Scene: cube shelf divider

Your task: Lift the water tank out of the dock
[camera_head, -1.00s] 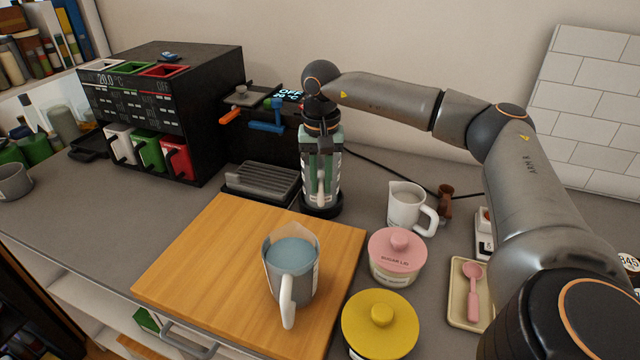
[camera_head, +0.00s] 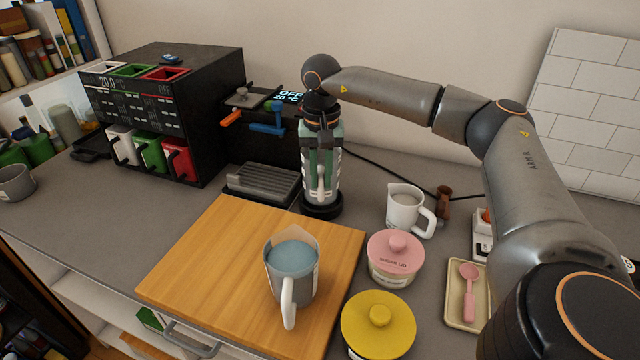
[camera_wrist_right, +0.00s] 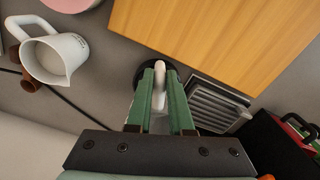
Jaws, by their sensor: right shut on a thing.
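The water tank (camera_head: 335,184) is a pale upright vessel with a handle, at the centre back in the head view. Its lower end is at the round black dock (camera_head: 322,211); I cannot tell whether a gap separates them. My right gripper (camera_head: 322,165) points down at the tank and is shut on its white handle, with green fingers on either side. In the right wrist view the handle (camera_wrist_right: 159,88) shows between the green fingers, with the black dock (camera_wrist_right: 146,72) behind. The rest of the tank is mostly hidden by my gripper. My left gripper is out of view.
A black coffee machine (camera_head: 215,100) and a drip tray (camera_head: 262,184) stand left of the dock. A white pitcher (camera_head: 405,210) and pink-lidded jar (camera_head: 395,255) are to the right. A wooden board (camera_head: 205,265) holding a grey jug (camera_head: 292,275) lies in front.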

